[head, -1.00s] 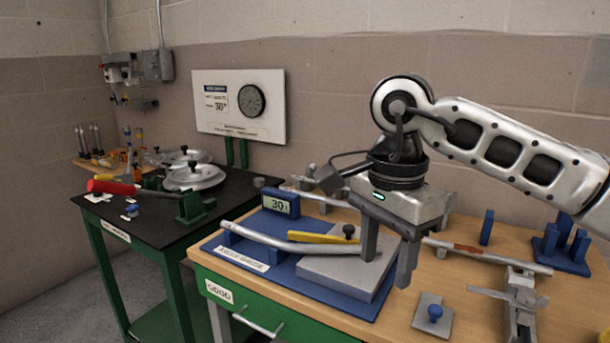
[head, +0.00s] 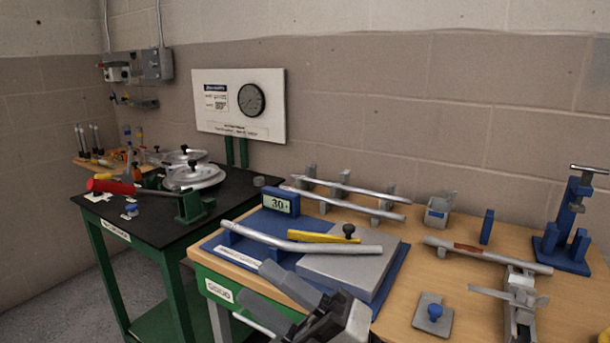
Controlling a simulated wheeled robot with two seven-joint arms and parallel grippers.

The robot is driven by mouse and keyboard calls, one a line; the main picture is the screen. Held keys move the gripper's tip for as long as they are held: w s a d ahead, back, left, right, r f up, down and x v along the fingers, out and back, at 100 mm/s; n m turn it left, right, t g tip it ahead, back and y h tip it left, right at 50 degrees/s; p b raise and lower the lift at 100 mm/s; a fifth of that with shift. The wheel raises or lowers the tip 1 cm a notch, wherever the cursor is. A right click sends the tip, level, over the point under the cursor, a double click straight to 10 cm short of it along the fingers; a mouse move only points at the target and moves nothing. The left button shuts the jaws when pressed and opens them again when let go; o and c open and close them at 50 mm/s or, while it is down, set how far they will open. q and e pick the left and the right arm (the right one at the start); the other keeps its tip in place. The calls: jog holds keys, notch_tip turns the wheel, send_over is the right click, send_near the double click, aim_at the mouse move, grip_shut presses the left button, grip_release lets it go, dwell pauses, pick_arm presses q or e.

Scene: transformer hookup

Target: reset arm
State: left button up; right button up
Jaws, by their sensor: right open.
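My right gripper (head: 254,283) is at the bottom of the head view, low in front of the wooden bench's near edge. Its two grey fingers point left and stand apart, with nothing between them. A bent silver tube (head: 300,244) lies on the blue base plate (head: 240,254) and grey block (head: 345,268), behind and above the gripper in the picture and apart from it. Most of my right arm is out of the picture. My left gripper is not in view.
The wooden bench (head: 403,323) also carries a display reading 30 (head: 280,202), a yellow bar (head: 322,238), tubes on a rack (head: 345,189), a blue-knobbed plate (head: 433,314) and a blue clamp stand (head: 570,230). A black-topped green table (head: 125,220) stands left.

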jog(key=w+d+f+m+t+h, duration=0.3)
jog(key=d+f+m+t+h, duration=0.55)
jog(key=m, duration=0.85)
jog(key=s+d+f+m+g+h, duration=0.2)
jog(key=s+d+f+m+h, duration=0.1)
jog(key=f, duration=0.5)
jog(key=s+d+f+m+g+h, duration=0.1)
jog(key=s+d+f+m+h, duration=0.2)
jog(key=f, duration=0.5)
jog(key=s+d+f+m+g+h, duration=0.2)
jog(key=s+d+f+m+h, duration=0.1)
jog(key=s+f+m+h, duration=0.2)
notch_tip(320, 180, down, 4)
jog(key=s+m, duration=0.2)
jog(key=shift+d+m+g+h, duration=0.35)
jog(key=shift+d+m, duration=0.05)
